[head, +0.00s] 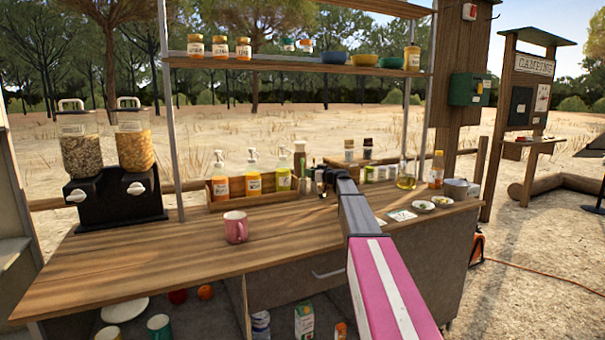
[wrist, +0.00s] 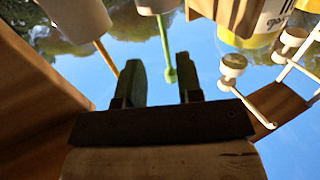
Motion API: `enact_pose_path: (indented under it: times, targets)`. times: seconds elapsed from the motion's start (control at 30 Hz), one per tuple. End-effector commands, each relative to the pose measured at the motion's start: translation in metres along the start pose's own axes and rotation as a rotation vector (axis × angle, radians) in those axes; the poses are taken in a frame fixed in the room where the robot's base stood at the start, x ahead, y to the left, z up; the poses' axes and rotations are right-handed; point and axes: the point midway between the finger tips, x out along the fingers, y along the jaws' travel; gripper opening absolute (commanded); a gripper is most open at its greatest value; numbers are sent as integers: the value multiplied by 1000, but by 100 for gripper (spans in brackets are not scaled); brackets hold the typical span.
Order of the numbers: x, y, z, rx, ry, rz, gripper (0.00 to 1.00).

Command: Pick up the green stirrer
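The green stirrer (wrist: 164,45) shows in the wrist view, which looks upside down. It sticks out of a white cup (wrist: 156,5), and its rounded end appears between my gripper's fingers, closer to the right one. My gripper (wrist: 160,78) is open, with a clear gap between its fingers. I cannot tell whether a finger touches the stirrer. In the head view my gripper (head: 322,184) is over the back of the counter, and I cannot make out the stirrer there.
A yellow stirrer (wrist: 106,58) stands in another white cup (wrist: 75,14) close by. A wooden crate of pump bottles (head: 240,198) stands left of my gripper on the counter (head: 150,260). Bottles and small bowls stand to the right.

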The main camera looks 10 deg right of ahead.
Motion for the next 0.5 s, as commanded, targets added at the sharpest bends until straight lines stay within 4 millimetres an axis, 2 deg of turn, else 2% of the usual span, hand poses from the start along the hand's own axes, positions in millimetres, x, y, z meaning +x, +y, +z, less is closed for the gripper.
enact_pose_path:
  times: [0.33, 0.5]
  targets:
    - [44, -6, -2, 0, 0, -1, 33]
    - [50, -7, -2, 0, 0, 0, 33]
